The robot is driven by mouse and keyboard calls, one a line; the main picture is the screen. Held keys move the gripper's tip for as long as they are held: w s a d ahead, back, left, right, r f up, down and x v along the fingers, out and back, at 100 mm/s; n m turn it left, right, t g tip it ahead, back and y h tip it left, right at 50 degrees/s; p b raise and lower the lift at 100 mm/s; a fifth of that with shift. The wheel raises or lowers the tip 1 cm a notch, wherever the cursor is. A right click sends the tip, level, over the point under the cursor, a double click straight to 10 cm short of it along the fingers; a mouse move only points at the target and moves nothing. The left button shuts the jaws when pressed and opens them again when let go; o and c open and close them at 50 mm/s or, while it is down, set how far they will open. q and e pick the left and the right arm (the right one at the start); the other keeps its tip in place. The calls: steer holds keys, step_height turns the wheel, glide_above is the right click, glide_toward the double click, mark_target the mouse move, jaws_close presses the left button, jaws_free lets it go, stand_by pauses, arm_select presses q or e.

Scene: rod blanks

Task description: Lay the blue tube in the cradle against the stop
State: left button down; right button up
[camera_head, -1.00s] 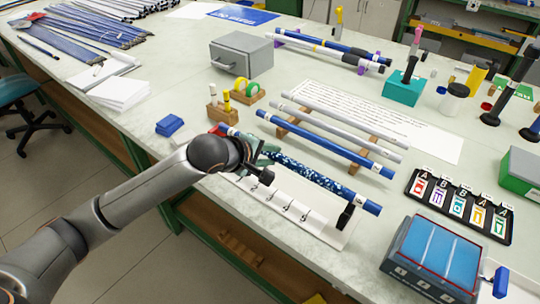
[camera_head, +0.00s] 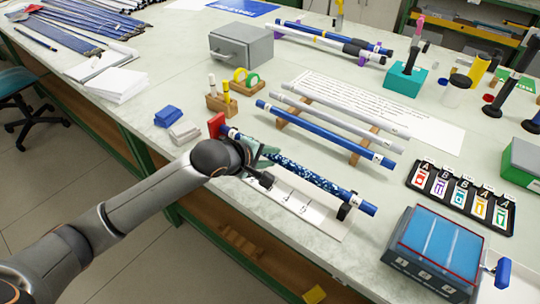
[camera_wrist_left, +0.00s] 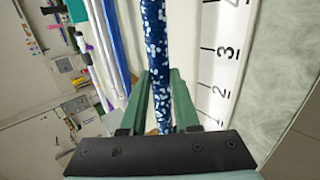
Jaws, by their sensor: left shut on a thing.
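The blue tube (camera_head: 312,178), with a white-speckled middle and plain blue right end, lies along the cradle (camera_head: 325,224), a white base with numbered marks. A red stop (camera_head: 216,125) stands at the cradle's left end and a black support (camera_head: 346,210) near its right end. My left gripper (camera_head: 264,160) is shut on the tube near its left part. In the left wrist view the tube (camera_wrist_left: 154,45) runs between the green fingers (camera_wrist_left: 160,85), beside the numbered scale (camera_wrist_left: 222,70). The tube's left end is close to the stop; I cannot tell whether they touch. My right gripper is not in view.
Behind the cradle, a wooden rack (camera_head: 363,147) carries a blue tube (camera_head: 325,138) and grey ones. A blue block (camera_head: 168,117) and a pale block (camera_head: 184,132) lie left of the stop. A black card tray (camera_head: 460,196) and a blue-topped box (camera_head: 435,255) stand at right.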

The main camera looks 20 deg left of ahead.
arm_select(q)
steer(key=shift+w+a+p, duration=0.2)
steer(key=shift+a+p, duration=0.15)
steer(key=shift+a, duration=0.15)
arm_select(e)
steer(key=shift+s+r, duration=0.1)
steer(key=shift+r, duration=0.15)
arm_select(q)
steer(key=c, duration=0.6)
jaws_free()
steer(key=shift+o, duration=0.2)
steer(key=p+v, duration=0.1)
steer(key=v, duration=1.1)
steer(key=shift+s+a+p, duration=0.15)
steer(key=shift+s+p, duration=0.05)
steer(key=shift+p, duration=0.1)
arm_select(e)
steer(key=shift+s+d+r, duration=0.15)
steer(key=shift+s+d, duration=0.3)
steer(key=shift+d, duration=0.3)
arm_select(q)
steer(key=shift+r, duration=0.1)
